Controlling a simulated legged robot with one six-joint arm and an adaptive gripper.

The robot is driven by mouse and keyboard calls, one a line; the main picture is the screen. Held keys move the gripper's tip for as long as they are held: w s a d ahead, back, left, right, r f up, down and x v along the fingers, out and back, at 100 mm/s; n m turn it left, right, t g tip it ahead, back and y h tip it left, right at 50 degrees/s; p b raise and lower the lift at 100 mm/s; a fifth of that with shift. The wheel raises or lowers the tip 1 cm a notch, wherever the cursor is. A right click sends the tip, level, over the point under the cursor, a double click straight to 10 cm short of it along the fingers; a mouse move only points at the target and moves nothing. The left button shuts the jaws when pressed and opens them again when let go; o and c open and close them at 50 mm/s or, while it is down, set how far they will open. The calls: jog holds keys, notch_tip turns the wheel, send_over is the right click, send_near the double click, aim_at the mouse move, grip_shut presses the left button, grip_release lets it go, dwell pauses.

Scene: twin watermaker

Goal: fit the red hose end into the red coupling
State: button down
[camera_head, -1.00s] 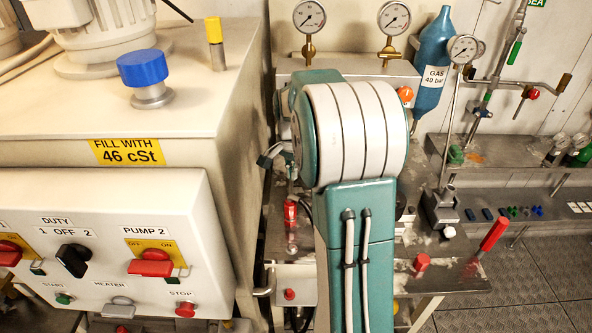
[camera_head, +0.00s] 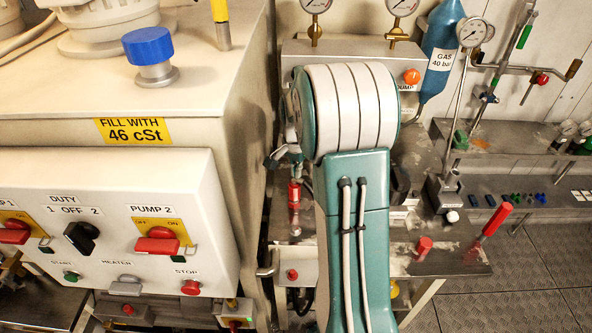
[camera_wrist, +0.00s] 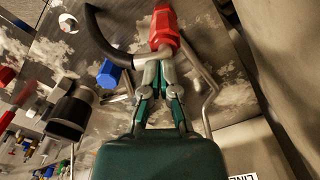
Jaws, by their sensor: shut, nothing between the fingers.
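A red fitting (camera_head: 295,193) stands upright on a metal stem on the bench, left of my arm in the head view. In the wrist view a red six-sided piece (camera_wrist: 166,27) lies just beyond my fingertips. A dark curved hose (camera_wrist: 101,38) runs to beside the red piece; whether it joins it is hidden. I cannot tell whether this piece is the hose end or the coupling. My gripper (camera_wrist: 160,72) is shut and empty, its tips close to the red piece; contact is unclear. In the head view my gripper (camera_head: 284,157) is small, just above the red fitting.
A blue fitting (camera_wrist: 110,74) sits left of my fingers, with a black knob (camera_wrist: 70,110) further left. A bent metal rod (camera_wrist: 211,90) stands close on the right. The control cabinet (camera_head: 215,205) stands left of my arm; a red-handled lever (camera_head: 492,228) stands right.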

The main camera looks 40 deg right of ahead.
jog(key=shift+f, duration=0.4)
notch_tip(320, 180, up, 15)
dwell(0.9)
jog(key=shift+f, duration=0.1)
jog(key=s+a+r+n+t, duration=0.1)
jog(key=s+a+r+n, duration=0.25)
jog(key=a, duration=0.35)
jog(key=s+a+r+n+t, duration=0.2)
jog(key=s+a+n, duration=0.1)
jog(key=s+a, duration=0.25)
jog(key=s+a+f+n+t, duration=0.2)
jog(key=s+a+n, duration=0.6)
jog(key=s, duration=0.4)
jog(key=shift+a+f+t, duration=0.3)
jog(key=shift+a+f, duration=0.4)
jog(key=shift+a, duration=0.2)
